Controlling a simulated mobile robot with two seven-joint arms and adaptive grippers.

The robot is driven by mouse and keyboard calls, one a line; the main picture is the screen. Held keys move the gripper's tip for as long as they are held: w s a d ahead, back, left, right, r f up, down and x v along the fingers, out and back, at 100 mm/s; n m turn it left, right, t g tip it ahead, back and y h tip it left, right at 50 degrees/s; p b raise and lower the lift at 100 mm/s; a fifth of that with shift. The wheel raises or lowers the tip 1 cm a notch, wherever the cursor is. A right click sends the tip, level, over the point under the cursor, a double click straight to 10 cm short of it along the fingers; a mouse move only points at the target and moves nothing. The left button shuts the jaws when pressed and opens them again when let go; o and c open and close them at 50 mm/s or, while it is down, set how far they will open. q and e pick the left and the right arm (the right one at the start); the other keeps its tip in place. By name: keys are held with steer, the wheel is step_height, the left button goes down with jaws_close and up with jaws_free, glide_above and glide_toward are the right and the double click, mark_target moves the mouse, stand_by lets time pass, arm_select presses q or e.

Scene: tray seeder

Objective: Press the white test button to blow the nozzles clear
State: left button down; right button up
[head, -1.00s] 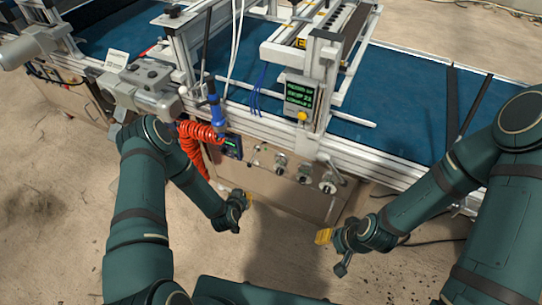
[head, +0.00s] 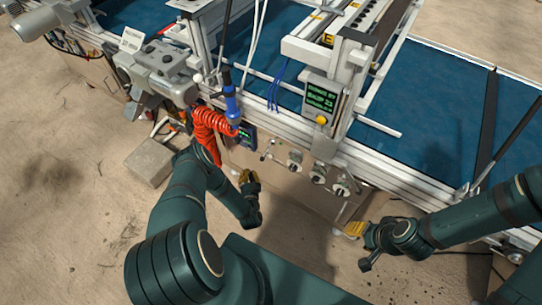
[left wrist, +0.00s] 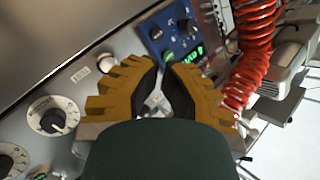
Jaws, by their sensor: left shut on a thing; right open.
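A small round white button (left wrist: 106,64) sits on the grey front panel (left wrist: 40,80) in the left wrist view, beside a small label. I cannot clearly make it out in the head view. My left gripper (head: 250,180) is in front of the panel, left of the knobs; its yellow fingers also show in the left wrist view (left wrist: 165,80). It is shut on a small pale thing that I cannot identify, mostly hidden between the fingers. My right gripper (head: 354,229) is open, low near the panel's right end.
Round knobs (head: 295,160) line the panel. A blue box with a green readout (head: 246,137) and a coiled orange hose (head: 211,122) are left of them. A green display with a yellow button (head: 321,99) is above. A grey block (head: 150,162) lies on the ground.

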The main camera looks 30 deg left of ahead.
mark_target(270, 156)
arm_select(q)
steer(key=shift+s+d+f, duration=0.25)
steer(key=shift+s+f, duration=0.4)
steer(key=w+b, duration=0.2)
steer(key=w, duration=0.7)
steer(key=shift+w+d+r, duration=0.2)
steer(key=shift+d, duration=0.1)
steer(key=shift+w, duration=0.15)
stand_by(0.6)
steer(key=shift+w, duration=0.25)
